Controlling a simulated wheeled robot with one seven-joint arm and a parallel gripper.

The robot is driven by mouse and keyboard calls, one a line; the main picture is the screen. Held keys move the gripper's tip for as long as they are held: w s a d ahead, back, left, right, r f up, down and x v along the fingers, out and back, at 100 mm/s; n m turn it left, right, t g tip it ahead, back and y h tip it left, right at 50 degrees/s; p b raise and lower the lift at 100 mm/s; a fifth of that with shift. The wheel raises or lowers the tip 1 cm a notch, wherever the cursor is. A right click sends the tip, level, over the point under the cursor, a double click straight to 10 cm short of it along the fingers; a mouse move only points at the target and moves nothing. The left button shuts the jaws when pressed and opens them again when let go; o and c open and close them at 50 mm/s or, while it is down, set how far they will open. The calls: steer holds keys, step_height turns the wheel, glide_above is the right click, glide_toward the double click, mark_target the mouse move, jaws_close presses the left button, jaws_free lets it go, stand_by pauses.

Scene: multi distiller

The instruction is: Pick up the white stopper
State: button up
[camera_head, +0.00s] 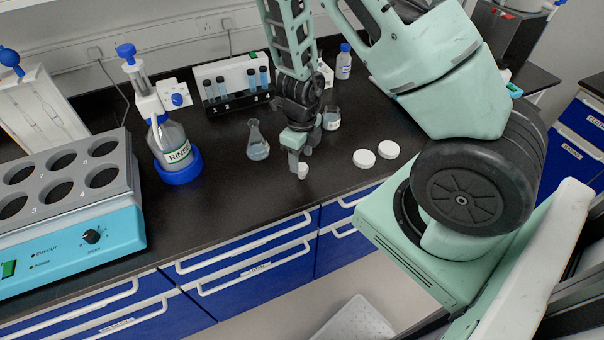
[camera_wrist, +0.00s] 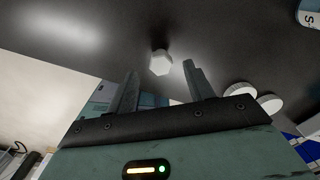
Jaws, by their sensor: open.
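The white stopper (camera_head: 303,171) is a small white piece on the black bench near its front edge. In the wrist view the white stopper (camera_wrist: 160,63) shows as a small faceted knob just beyond and between the fingertips. My gripper (camera_head: 298,160) hangs down directly over it, and one finger partly hides it in the head view. In the wrist view my gripper (camera_wrist: 160,75) has its two fingers apart with nothing between them. I cannot tell how much height separates the fingertips from the stopper.
A conical flask (camera_head: 257,146) stands left of my gripper, and a small beaker (camera_head: 331,121) stands behind it. Two white discs (camera_head: 364,158) (camera_head: 388,149) lie to the right. A vial rack (camera_head: 233,85) is behind.

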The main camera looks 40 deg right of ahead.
mark_target(302, 166)
step_height(302, 166, down, 5)
steer(key=b, duration=0.2)
steer(key=shift+f+b, duration=0.15)
steer(key=shift+b, duration=0.15)
steer(key=c, duration=1)
